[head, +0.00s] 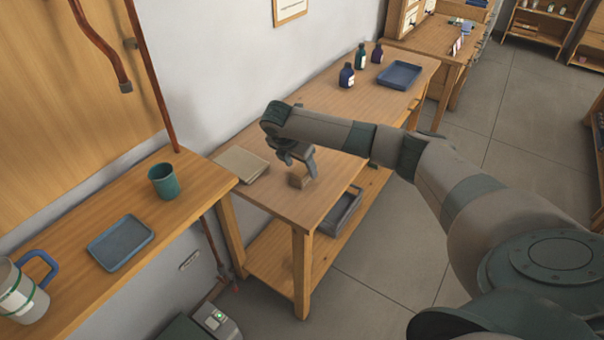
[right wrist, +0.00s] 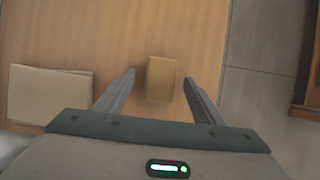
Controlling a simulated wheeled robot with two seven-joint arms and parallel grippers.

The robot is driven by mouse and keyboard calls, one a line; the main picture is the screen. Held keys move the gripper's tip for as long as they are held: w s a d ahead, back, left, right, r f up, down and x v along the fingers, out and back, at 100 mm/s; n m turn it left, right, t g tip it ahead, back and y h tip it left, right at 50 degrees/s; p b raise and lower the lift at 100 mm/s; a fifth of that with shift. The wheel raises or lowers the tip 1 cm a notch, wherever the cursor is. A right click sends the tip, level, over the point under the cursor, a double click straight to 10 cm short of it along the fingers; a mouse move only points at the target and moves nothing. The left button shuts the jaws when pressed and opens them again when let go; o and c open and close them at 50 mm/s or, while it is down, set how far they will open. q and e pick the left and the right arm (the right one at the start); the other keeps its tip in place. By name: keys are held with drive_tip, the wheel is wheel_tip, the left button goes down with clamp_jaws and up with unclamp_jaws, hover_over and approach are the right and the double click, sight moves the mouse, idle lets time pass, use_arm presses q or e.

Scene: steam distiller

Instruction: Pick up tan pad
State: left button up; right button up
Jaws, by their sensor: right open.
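The tan pad (head: 296,182), a small brown-tan block, lies on the wooden table near its front end. In the right wrist view the pad (right wrist: 162,80) shows between the two finger tips, with a gap on either side. My right gripper (head: 298,167) is open and empty, pointing down just above the pad. In the right wrist view the gripper (right wrist: 159,77) has its fingers spread wider than the pad. I cannot tell the exact height left between them. My left gripper is not in view.
A folded beige cloth (head: 241,164) lies left of the pad; it also shows in the right wrist view (right wrist: 50,95). Dark bottles (head: 347,76) and a blue tray (head: 399,75) stand farther back. A grey bin (head: 342,212) sits on the lower shelf. The table between is clear.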

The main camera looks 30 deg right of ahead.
sight(302, 168)
drive_tip(key=shift+p+x, duration=0.45)
drive_tip(key=shift+x, duration=1.5)
drive_tip(key=shift+d, duration=0.1)
drive_tip(key=shift+c, duration=0.2)
drive_tip(key=shift+r, duration=0.1)
drive_tip(key=c, duration=1.1)
